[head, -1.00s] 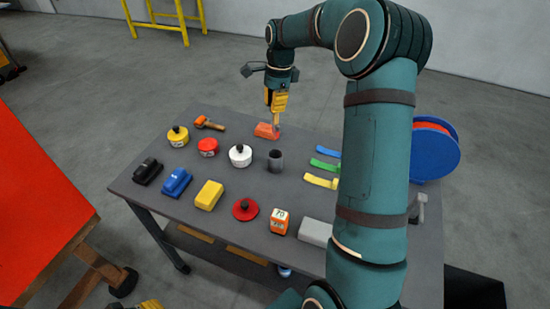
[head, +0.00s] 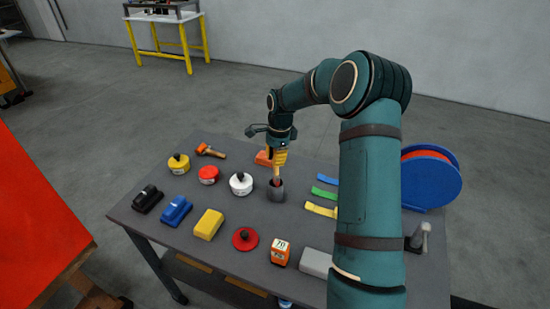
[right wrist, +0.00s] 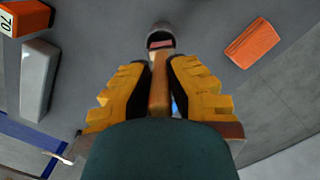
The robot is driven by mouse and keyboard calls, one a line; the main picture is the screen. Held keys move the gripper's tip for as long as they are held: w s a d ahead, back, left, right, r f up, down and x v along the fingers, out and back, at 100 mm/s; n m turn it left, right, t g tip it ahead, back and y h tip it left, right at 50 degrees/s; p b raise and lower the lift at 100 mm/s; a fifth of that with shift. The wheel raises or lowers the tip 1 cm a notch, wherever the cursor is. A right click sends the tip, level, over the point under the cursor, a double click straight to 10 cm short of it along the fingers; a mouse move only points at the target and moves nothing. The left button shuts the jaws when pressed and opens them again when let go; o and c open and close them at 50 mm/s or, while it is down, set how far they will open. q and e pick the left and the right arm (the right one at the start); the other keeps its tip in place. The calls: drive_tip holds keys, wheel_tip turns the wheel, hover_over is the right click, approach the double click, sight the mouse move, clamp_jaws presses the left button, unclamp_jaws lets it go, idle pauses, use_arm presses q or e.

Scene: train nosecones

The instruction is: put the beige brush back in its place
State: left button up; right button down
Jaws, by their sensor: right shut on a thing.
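My right gripper (head: 279,168) is shut on the beige brush (head: 277,180), which points down from the yellow fingers. In the right wrist view the brush handle (right wrist: 159,88) lies between the two yellow fingers (right wrist: 159,65). The dark grey cup (head: 276,194) stands on the table right below the gripper. In the head view the brush's lower end is at the cup's mouth and seems to be inside. The right wrist view shows the cup (right wrist: 160,30) just beyond the fingertips, with the brush end over its opening. How deep it sits is hidden. My left gripper is out of view.
An orange block (head: 264,158) lies close behind the cup. A white round tin (head: 241,184) stands to its left, and blue, green and yellow strips (head: 321,209) lie to its right. Several other items cover the grey table (head: 205,255). A blue reel (head: 432,180) stands at the right edge.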

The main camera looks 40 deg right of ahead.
drive_tip(key=shift+f+b, duration=0.3)
drive_tip(key=shift+f, duration=0.3)
drive_tip(key=c, duration=1.1)
unclamp_jaws()
drive_tip(key=shift+r, duration=0.2)
drive_tip(key=r, duration=0.4)
drive_tip(key=d+r, duration=0.1)
drive_tip(key=r, duration=0.3)
drive_tip(key=r+p, duration=0.1)
drive_tip(key=r, duration=0.3)
drive_tip(key=shift+s+d+r, duration=0.15)
drive_tip(key=shift+s+r, duration=0.1)
drive_tip(key=shift+r, duration=0.15)
drive_tip(key=shift+f, duration=0.1)
